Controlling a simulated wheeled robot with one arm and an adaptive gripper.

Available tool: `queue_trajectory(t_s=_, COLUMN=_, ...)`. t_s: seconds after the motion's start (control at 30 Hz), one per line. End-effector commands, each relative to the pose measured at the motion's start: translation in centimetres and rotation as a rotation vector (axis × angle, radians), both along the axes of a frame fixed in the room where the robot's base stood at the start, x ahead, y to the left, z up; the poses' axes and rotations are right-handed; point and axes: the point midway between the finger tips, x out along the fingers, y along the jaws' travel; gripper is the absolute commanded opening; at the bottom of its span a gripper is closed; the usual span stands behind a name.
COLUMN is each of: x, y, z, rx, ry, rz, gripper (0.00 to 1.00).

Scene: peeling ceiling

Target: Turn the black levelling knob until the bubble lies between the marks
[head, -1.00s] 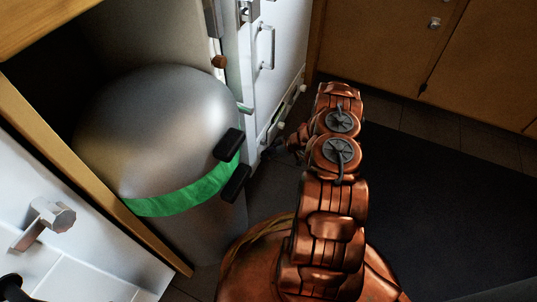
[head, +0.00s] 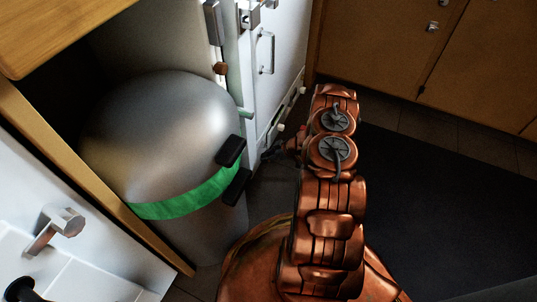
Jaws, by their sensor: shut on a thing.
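My copper arm reaches forward from the bottom middle. My gripper (head: 275,151) shows small and dark at its far end, left of the wrist, beside the lower part of a white unit (head: 284,75). It is shut on a small dark thing, which looks like the black levelling knob, though fingers and shadow hide most of it. A small pale green piece (head: 245,113) on the unit's left edge may be the level. I cannot make out a bubble or marks.
A large grey cylinder (head: 155,120) with a green band (head: 185,199) and two black clips stands close left of my arm. A wooden-edged white cabinet is at left. Dark floor (head: 430,210) is clear at right, before brown cupboards (head: 450,55).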

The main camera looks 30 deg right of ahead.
Motion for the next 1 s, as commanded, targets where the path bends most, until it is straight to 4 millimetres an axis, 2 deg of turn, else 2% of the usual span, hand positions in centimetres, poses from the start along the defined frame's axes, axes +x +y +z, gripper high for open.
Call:
queue_trajectory(t_s=0.37, x=-0.04, y=0.13, z=-0.03, rx=-0.01, ry=-0.004, rz=0.004, gripper=0.04)
queue_trajectory(t_s=0.4, x=-0.04, y=0.13, z=-0.03, rx=-0.01, ry=-0.004, rz=0.004, gripper=0.42)
queue_trajectory(t_s=0.6, x=-0.03, y=0.08, z=-0.02, rx=-0.01, ry=-0.005, rz=0.003, gripper=0.63)
queue_trajectory(t_s=1.0, x=-0.21, y=-0.15, z=0.25, rx=-0.01, ry=-0.005, rz=0.002, gripper=0.64)
